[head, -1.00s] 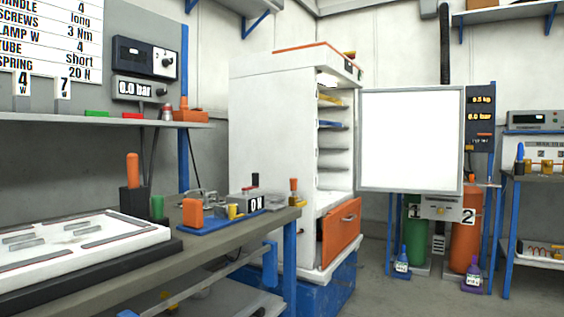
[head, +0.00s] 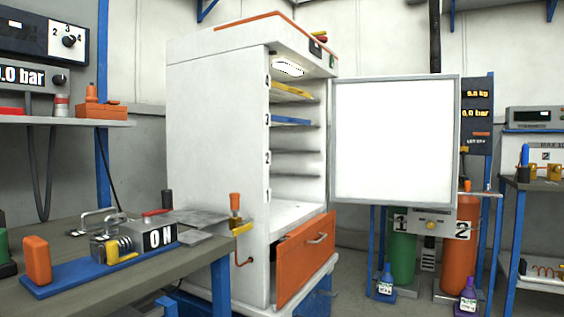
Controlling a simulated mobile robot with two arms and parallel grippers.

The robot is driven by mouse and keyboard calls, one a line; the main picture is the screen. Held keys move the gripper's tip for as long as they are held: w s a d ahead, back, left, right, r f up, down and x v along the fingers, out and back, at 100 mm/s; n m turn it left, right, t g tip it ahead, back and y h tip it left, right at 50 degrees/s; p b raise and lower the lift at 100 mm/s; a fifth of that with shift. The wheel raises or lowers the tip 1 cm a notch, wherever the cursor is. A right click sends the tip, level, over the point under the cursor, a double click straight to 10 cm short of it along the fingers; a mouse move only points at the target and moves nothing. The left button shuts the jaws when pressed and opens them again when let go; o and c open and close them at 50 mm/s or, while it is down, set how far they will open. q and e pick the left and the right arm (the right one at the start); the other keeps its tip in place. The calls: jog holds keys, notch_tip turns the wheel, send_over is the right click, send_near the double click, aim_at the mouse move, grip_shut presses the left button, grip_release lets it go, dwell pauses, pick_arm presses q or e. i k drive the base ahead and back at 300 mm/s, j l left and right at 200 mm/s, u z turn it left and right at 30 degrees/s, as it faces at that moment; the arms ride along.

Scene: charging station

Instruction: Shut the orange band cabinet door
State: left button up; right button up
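The white cabinet (head: 217,170) with an orange band (head: 262,24) along its top stands in the middle of the head view. Its door (head: 394,142), a white panel with a grey frame, is swung wide open to the right, inner face toward me. Inside are several shelves, with a yellow item (head: 290,91) on the top one and a blue item (head: 290,121) below it. An orange drawer (head: 306,258) under the shelves looks partly pulled out. The door's outer face and handle are hidden. Neither gripper is in view.
A workbench (head: 130,262) with a blue fixture and metal parts fills the lower left and reaches near the cabinet's front. Green (head: 402,258) and orange (head: 461,243) cylinders stand behind the door. Small bottles (head: 387,281) sit on the floor there. Some floor is clear at the lower right.

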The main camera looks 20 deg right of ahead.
aim_at(395, 140)
jog(key=i+l+z, duration=0.1)
jog(key=i+l, duration=0.3)
jog(key=l, duration=0.25)
jog(key=i+l+z, duration=0.1)
jog(key=i+l, duration=0.35)
jog(key=l, duration=0.15)
